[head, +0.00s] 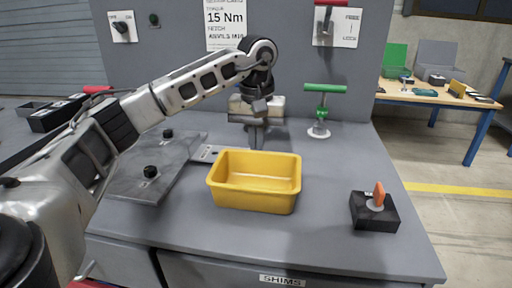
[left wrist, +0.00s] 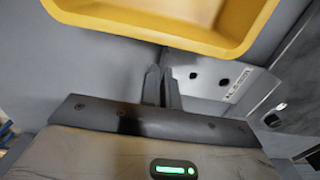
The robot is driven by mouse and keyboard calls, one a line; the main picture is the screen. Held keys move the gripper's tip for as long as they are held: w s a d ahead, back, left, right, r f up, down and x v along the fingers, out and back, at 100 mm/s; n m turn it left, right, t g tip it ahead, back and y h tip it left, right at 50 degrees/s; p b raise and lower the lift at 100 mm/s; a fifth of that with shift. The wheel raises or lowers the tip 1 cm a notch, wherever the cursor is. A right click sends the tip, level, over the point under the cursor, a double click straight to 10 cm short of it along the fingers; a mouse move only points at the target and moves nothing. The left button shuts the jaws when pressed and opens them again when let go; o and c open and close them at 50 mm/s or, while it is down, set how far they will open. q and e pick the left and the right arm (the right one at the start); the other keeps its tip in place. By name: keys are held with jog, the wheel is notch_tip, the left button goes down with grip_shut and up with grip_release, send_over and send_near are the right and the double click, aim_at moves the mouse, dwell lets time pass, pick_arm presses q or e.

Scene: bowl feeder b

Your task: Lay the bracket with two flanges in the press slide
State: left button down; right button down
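My left gripper (head: 256,145) points down behind the yellow bin, above the grey bench top. In the left wrist view its two dark fingers (left wrist: 161,88) stand almost together, with nothing visible between them. I cannot make out the bracket with two flanges in either view. A light grey plate (head: 205,154) with a small label lies left of the gripper, beside a flat grey fixture (head: 130,180) with two black knobs. The plate also shows in the left wrist view (left wrist: 205,92), with dark round spots. I cannot tell whether it is the press slide. My right gripper is out of view.
The yellow bin (head: 254,202) stands close in front of the gripper; its visible inside looks empty. A black box (head: 373,213) with an orange lever is at right. A green-handled clamp (head: 320,128) stands at the back. The bench between bin and black box is clear.

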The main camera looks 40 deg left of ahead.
pick_arm(q)
jog(key=shift+f, duration=0.35)
jog(key=shift+f, duration=0.2)
jog(key=c, duration=1.6)
grip_release()
jog(key=shift+c, duration=0.2)
